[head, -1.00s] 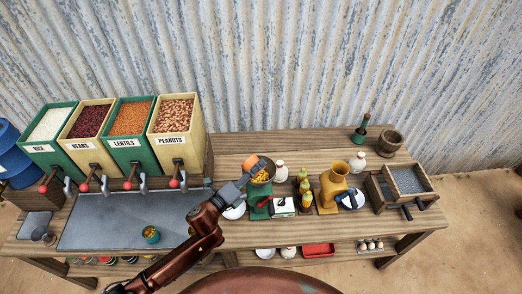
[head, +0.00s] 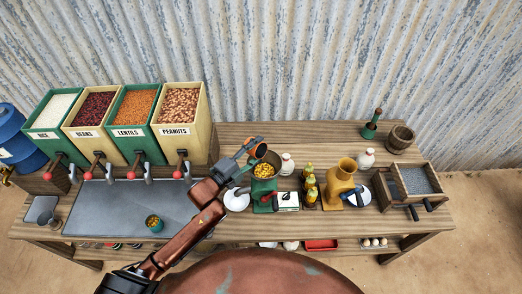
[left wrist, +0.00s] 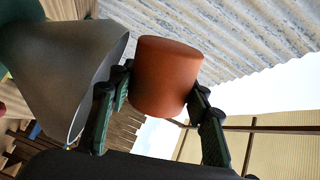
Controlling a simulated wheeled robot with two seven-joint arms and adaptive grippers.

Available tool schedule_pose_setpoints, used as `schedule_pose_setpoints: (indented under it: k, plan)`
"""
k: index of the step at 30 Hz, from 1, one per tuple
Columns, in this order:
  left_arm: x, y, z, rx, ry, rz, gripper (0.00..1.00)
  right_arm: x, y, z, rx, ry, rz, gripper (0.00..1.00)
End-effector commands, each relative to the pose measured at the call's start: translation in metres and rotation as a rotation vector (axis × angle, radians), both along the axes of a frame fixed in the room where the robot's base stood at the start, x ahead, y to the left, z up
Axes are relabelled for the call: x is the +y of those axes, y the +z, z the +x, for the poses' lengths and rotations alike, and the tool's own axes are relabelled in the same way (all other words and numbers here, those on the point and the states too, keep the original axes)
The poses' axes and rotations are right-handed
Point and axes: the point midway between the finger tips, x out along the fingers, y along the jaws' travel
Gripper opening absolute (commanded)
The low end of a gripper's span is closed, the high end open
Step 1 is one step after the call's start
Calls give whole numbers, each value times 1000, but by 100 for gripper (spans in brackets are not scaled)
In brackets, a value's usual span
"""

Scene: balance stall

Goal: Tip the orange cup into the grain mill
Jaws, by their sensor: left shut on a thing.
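My left gripper (head: 254,148) is shut on the orange cup (head: 260,152), holding it at the upper edge of the grain mill's hopper. The cup is tilted; its inside is hard to make out. The grain mill (head: 264,186) is green with a grey hopper, and yellow grain shows inside the hopper. In the left wrist view the cup (left wrist: 167,76) sits between both fingers, its closed base toward the camera and its mouth hidden. The hopper (left wrist: 62,72) is beside it on the left, apart from it in that picture. My right gripper is not in view.
Grain bins (head: 180,120) stand at the back left.

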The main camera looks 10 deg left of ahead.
Motion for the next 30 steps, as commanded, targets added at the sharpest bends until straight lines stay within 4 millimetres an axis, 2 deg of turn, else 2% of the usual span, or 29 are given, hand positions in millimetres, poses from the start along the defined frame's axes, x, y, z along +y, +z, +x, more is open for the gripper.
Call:
schedule_pose_setpoints:
  k: [2, 11, 21, 30]
  plan:
    - [3, 11, 1, 60, 1, -119, 17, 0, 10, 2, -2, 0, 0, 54]
    - [8, 19, 5, 223, 1, -407, 17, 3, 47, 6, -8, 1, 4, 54]
    - [9, 23, 5, 451, 3, -819, 17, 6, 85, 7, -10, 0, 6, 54]
    - [15, 31, 9, 596, 2, -1083, 17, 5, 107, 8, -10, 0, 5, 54]
